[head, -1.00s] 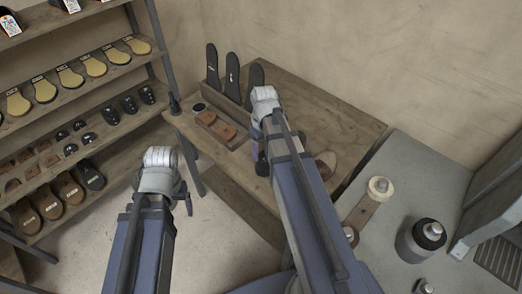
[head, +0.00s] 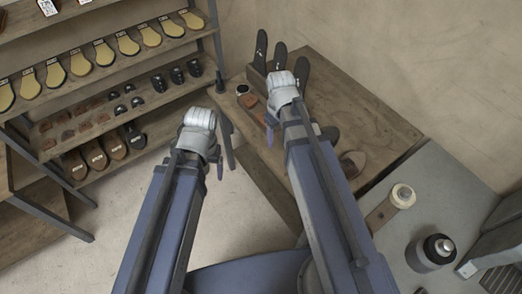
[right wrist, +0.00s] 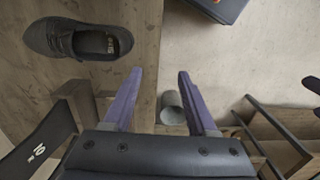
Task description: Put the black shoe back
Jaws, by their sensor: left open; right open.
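The black shoe (right wrist: 78,38) lies upright on a wooden tabletop at the upper left of the right wrist view. In the head view a dark shape beside my right arm (head: 330,134) may be part of it; the arm hides the rest. My right gripper (head: 272,122) is over the wooden table; in the right wrist view its two fingers (right wrist: 158,88) are apart with nothing between them, to the right of the shoe. My left gripper (head: 217,158) is open and empty above the floor, between the shelf and the table.
A grey bench (head: 445,185) with a black spool (head: 432,250) stands at the right.

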